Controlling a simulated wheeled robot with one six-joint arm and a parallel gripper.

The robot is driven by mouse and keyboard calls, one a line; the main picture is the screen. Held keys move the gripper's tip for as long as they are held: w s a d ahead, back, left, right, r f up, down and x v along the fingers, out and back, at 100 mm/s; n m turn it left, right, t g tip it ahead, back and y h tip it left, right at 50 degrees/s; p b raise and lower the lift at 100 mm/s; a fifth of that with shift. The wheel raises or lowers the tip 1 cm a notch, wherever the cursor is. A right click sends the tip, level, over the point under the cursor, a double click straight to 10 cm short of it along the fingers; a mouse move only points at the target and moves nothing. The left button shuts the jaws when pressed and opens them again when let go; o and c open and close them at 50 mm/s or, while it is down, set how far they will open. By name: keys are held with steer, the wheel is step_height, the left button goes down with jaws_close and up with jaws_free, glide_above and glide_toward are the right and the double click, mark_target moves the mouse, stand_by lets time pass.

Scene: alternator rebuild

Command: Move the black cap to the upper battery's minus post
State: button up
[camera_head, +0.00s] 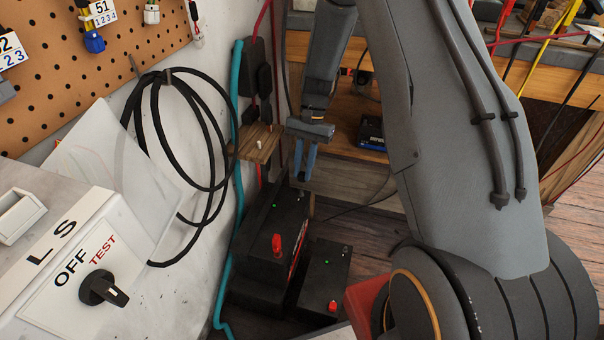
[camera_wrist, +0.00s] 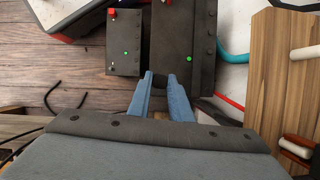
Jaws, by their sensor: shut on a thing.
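My gripper (camera_head: 305,178) points down over the far end of the upper battery (camera_head: 262,228) in the head view. In the wrist view its blue fingers (camera_wrist: 160,76) are shut on a small dark round thing, the black cap (camera_wrist: 160,80), which overlaps the near end of the upper battery (camera_wrist: 180,35). I cannot tell whether the cap touches the battery. The upper battery has a red cap (camera_head: 277,244) on one post and a green light (camera_wrist: 186,57).
A lower battery (camera_head: 318,280) stands beside the upper one, with a red cap (camera_head: 332,306) and a bare post (camera_head: 345,248). A wooden shelf (camera_head: 250,147) with a white peg is left of my gripper. A teal hose (camera_head: 236,130) and black cable coils (camera_head: 150,135) hang nearby.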

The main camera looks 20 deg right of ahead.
mark_target(301, 191)
steer(key=shift+m, duration=0.5)
steer(key=shift+w+d+f+b, duration=0.1)
steer(key=shift+w+f+b, duration=0.1)
steer(key=shift+f+b, duration=0.65)
steer(key=shift+w+a+f+b, duration=0.15)
steer(key=shift+f+b, duration=0.3)
steer(key=shift+f, duration=0.85)
steer(key=shift+w+d+f+b, duration=0.15)
steer(key=shift+w+f+b, duration=0.1)
steer(key=shift+f+b, duration=0.6)
steer(key=shift+f, duration=0.2)
steer(key=shift+f, duration=1.1)
steer(key=o, duration=0.8)
step_height(301, 191, up, 10)
steer(key=p, duration=0.2)
steer(key=shift+p, duration=0.3)
